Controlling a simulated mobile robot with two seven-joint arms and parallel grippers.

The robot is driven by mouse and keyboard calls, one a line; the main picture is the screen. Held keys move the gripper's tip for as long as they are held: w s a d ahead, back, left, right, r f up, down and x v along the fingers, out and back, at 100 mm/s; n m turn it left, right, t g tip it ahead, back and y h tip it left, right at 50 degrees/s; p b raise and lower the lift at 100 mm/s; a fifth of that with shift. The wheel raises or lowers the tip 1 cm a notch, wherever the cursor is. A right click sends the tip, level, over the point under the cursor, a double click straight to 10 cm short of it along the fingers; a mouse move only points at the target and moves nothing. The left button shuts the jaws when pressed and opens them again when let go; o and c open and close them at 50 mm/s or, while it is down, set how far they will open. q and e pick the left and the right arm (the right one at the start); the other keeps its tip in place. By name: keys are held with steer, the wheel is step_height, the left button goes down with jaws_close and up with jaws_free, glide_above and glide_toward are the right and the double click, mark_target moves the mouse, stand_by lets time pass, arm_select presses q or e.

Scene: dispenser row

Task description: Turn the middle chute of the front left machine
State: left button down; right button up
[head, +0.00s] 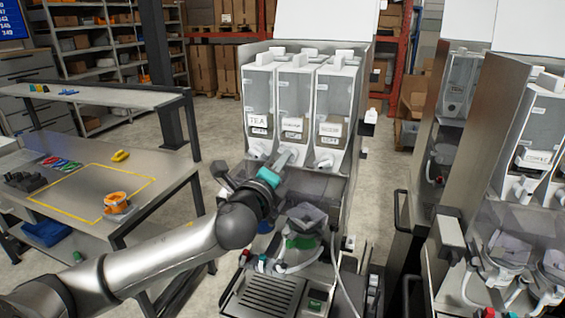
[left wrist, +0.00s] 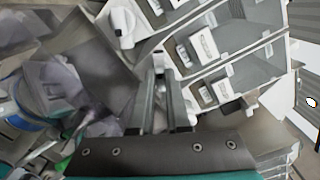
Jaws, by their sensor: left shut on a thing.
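The front left machine (head: 340,190) stands in the middle of the head view with three clear canisters side by side. The middle canister (head: 294,95) has a pale chute (head: 288,152) at its lower front. My left gripper (head: 283,160) reaches up to this chute from below and is shut on it. In the left wrist view, its two dark fingers (left wrist: 161,75) point toward the canisters and largely hide the chute. A neighbouring white chute (left wrist: 122,24) shows apart from the fingers. My right gripper is in neither view.
The left canister (head: 259,110) and right canister (head: 333,110) flank the middle one closely. A grey mixing bowl (head: 306,217) sits below the chutes, above a drip tray (head: 265,295). A workbench (head: 80,180) stands left; another machine (head: 515,180) stands right.

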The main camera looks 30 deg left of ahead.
arm_select(q)
steer(key=n, duration=0.3)
steer(key=n+p, duration=0.1)
steer(key=n, duration=0.7)
steer(key=shift+f, duration=0.3)
steer(key=shift+p, duration=0.3)
steer(key=c, duration=0.9)
jaws_free()
